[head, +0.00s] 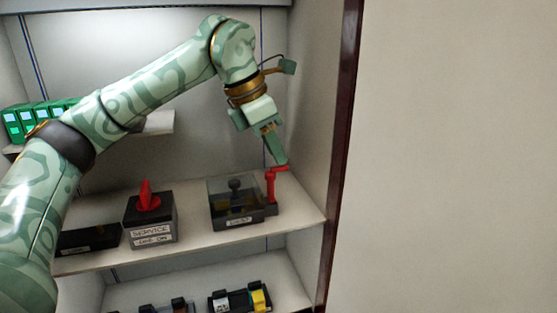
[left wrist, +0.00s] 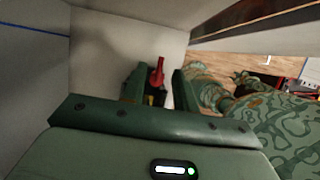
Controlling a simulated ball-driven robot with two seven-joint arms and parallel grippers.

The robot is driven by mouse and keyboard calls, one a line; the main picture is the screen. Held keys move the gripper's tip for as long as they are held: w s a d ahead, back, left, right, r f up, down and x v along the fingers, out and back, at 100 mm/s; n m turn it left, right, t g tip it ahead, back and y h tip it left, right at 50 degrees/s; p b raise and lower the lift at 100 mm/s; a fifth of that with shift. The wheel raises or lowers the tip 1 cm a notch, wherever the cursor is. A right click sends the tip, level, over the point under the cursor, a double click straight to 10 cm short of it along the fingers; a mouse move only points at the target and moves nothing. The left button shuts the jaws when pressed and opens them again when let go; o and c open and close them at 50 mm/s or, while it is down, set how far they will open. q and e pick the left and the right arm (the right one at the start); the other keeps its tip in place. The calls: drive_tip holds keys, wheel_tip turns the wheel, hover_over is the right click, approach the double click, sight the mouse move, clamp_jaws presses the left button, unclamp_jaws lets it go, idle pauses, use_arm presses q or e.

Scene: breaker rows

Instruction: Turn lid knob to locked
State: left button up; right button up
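A dark box with a see-through lid (head: 236,190) and a small label stands on the middle shelf toward the right. A black round-topped part shows inside it. A red knob (head: 271,186) with a bent top stands upright at the box's right end. My left gripper (head: 280,163) points down, its fingertips at the top of the red knob. In the left wrist view the gripper (left wrist: 162,85) has its two fingers apart, with the red knob (left wrist: 157,73) showing in the gap nearer the left finger. I cannot tell whether they touch. My right gripper is not in view.
A "SERVICE" box (head: 150,222) with a red switch stands left of the lidded box, with a low dark box (head: 88,240) further left. Green units (head: 40,116) line the upper shelf. Breaker modules (head: 240,298) sit below. The cabinet's side wall (head: 308,120) is close on the right.

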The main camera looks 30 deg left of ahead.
use_arm(q)
drive_tip(key=shift+x, duration=0.9)
drive_tip(key=shift+w+d+f, duration=0.1)
drive_tip(key=shift+f, duration=0.1)
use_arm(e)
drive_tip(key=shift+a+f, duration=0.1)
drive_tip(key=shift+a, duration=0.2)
use_arm(q)
clamp_jaws()
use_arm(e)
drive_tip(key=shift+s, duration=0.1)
